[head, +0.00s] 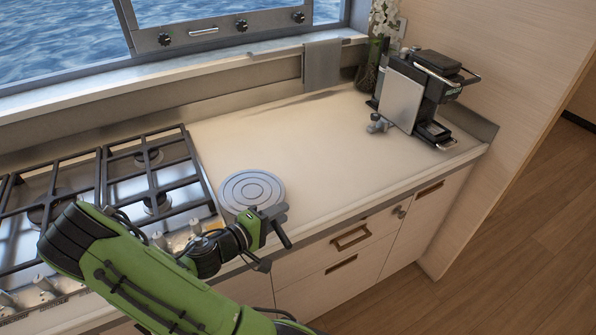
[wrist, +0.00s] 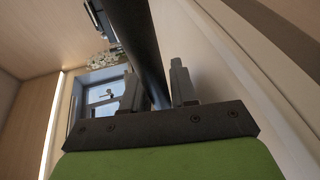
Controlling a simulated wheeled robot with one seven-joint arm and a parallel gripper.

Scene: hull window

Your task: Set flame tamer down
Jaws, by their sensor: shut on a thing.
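The flame tamer is a round grey disc (head: 252,190) with concentric rings, at the left end of the pale counter beside the hob. My gripper (head: 274,217) is at the disc's near right side, by the counter's front edge. In the wrist view my gripper (wrist: 155,88) has its two fingers on either side of a dark bar (wrist: 145,45), which looks like the flame tamer's handle. The gripper is shut on it. The disc looks about level; I cannot tell whether it touches the counter. The join between handle and disc is hidden.
The gas hob (head: 100,185) with black grates is left of the disc. The counter (head: 335,150) is clear to the right. A black coffee machine (head: 430,90) and a vase of white flowers (head: 380,45) stand at the back right. A grey cloth (head: 322,64) hangs at the back.

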